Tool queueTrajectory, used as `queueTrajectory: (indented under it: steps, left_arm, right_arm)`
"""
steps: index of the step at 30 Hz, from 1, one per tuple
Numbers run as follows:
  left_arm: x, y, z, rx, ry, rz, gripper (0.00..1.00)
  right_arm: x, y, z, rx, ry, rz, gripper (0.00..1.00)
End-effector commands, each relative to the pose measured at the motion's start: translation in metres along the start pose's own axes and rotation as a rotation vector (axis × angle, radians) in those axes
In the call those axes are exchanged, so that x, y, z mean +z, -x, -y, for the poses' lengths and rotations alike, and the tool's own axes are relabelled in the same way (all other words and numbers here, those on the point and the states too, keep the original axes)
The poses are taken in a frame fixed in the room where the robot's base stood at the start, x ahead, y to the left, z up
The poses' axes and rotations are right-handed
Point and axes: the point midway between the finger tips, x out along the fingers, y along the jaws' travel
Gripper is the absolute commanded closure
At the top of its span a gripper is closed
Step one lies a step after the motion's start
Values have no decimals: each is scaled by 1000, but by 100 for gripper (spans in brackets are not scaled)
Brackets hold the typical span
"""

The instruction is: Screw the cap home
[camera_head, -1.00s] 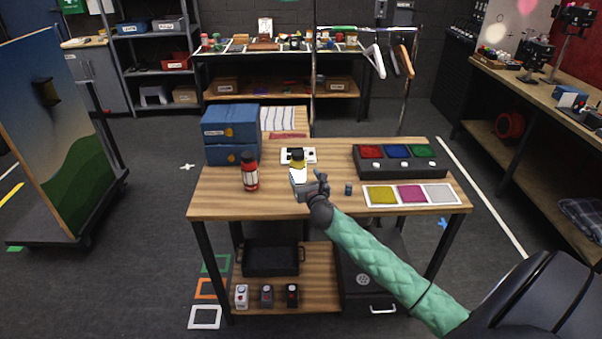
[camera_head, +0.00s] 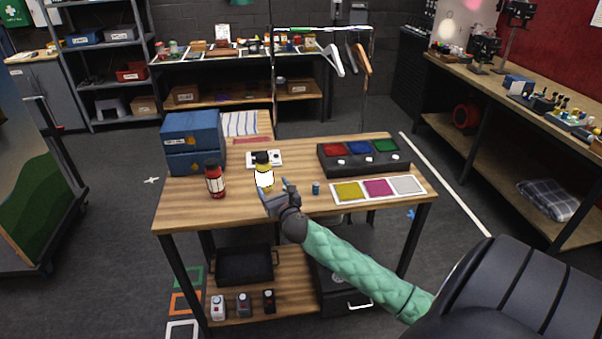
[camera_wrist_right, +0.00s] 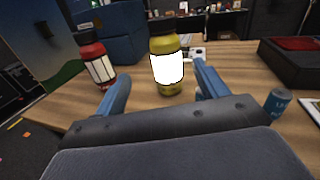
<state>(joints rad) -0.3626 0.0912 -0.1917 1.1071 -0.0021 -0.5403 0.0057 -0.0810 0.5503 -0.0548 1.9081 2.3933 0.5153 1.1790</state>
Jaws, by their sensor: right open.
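A yellow bottle (camera_head: 265,180) with a white label stands upright on the table, with a dark cap (camera_head: 261,157) at its top. My right gripper (camera_head: 276,194) is open at the near side of this bottle. In the right wrist view the yellow bottle (camera_wrist_right: 166,68) shows between and beyond the two blue fingers (camera_wrist_right: 163,84), with gaps on both sides. A red bottle (camera_head: 215,182) with a dark cap stands to the left; it also shows in the wrist view (camera_wrist_right: 98,62). How tightly either cap sits cannot be told. My left gripper is out of view.
A small blue cylinder (camera_head: 316,188) stands right of my gripper. Behind it is a dark box with coloured panels (camera_head: 362,158); a strip of coloured squares (camera_head: 378,189) lies front right. Blue boxes (camera_head: 193,143) are stacked at the back left. A white plate (camera_head: 276,161) lies behind the yellow bottle.

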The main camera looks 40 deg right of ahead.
Motion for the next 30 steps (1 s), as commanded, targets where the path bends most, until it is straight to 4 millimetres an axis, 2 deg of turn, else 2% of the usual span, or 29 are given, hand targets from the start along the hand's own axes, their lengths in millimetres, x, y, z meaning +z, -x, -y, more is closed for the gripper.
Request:
queueTrajectory:
  steps: [5, 11, 20, 23, 26, 30]
  left_arm:
    - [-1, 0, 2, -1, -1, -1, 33]
    - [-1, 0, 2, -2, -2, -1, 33]
    - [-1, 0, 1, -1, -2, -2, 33]
    - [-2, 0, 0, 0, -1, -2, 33]
    - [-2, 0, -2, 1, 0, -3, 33]
    - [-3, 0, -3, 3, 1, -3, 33]
  right_arm:
    - [-8, 18, -28, 50, 230, 75, 28]
    - [-22, 46, -74, 126, 582, 183, 28]
    - [-57, 93, -145, 246, 1117, 328, 28]
    - [-80, 110, -167, 295, 1300, 364, 28]
    - [-118, 126, -186, 360, 1487, 381, 28]
    - [-201, 151, -202, 496, 1741, 369, 28]
